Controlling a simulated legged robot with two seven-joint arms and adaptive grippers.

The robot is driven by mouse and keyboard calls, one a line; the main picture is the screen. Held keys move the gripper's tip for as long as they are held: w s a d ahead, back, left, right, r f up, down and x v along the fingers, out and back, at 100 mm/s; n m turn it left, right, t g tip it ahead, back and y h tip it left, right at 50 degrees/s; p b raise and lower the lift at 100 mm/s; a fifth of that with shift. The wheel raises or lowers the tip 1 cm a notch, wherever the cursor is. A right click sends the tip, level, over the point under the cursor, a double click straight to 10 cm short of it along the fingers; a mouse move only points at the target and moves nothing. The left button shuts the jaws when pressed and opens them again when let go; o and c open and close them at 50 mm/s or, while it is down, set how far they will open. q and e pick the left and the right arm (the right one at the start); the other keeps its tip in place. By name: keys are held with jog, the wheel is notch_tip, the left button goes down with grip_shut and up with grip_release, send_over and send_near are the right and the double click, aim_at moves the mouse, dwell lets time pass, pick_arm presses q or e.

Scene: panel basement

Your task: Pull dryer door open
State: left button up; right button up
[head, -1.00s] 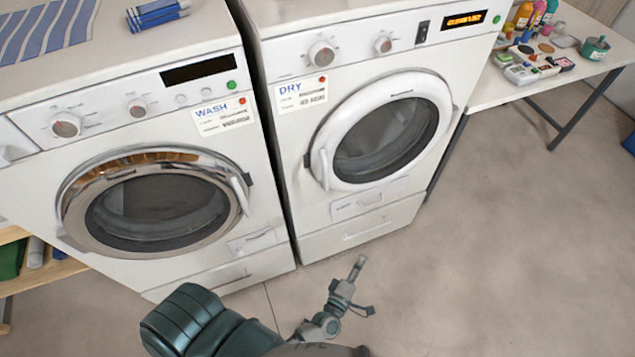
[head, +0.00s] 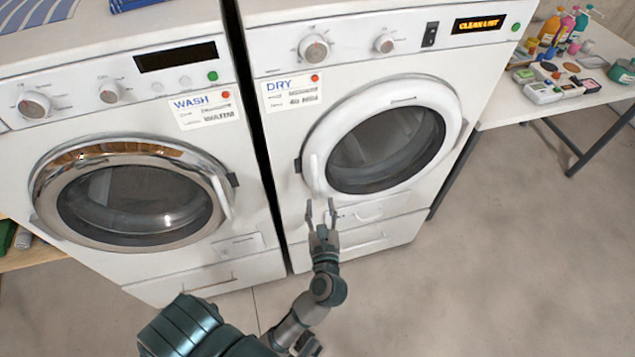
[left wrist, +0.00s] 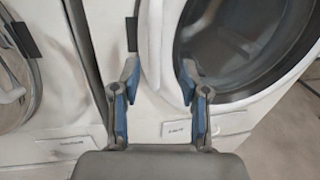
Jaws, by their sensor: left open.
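The dryer (head: 284,150), labelled DRY, stands right of the washer. Its round white door (head: 452,100) with dark glass looks closed. A white handle (head: 316,176) sits on the door's left rim, and it also shows in the left wrist view (left wrist: 154,40). My left gripper (head: 320,203) is open just below the handle, its fingers pointing up at the dryer front. In the left wrist view the two blue-padded fingers (left wrist: 158,78) are spread apart, with the handle's lower end beyond the gap between them. I cannot tell whether they touch anything. My right gripper is not in view.
The washer (head: 225,130), labelled WASH, with its chrome-rimmed door stands close on the left. A table (head: 500,112) with bottles and small items stands at the right. The floor (head: 480,270) in front of the dryer is clear.

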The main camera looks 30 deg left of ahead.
aim_at(315, 185)
pick_arm(q)
jog(key=x, duration=0.5)
jog(key=a+x, duration=0.1)
jog(key=x, duration=0.2)
jog(key=shift+s+a+f, duration=0.1)
jog(key=shift+a+f, duration=0.05)
jog(key=shift+f, duration=0.05)
jog(key=shift+d+r, duration=0.15)
jog(key=shift+d, duration=0.3)
jog(key=shift+c, duration=1.1)
grip_shut()
jog(key=shift+a, duration=0.2)
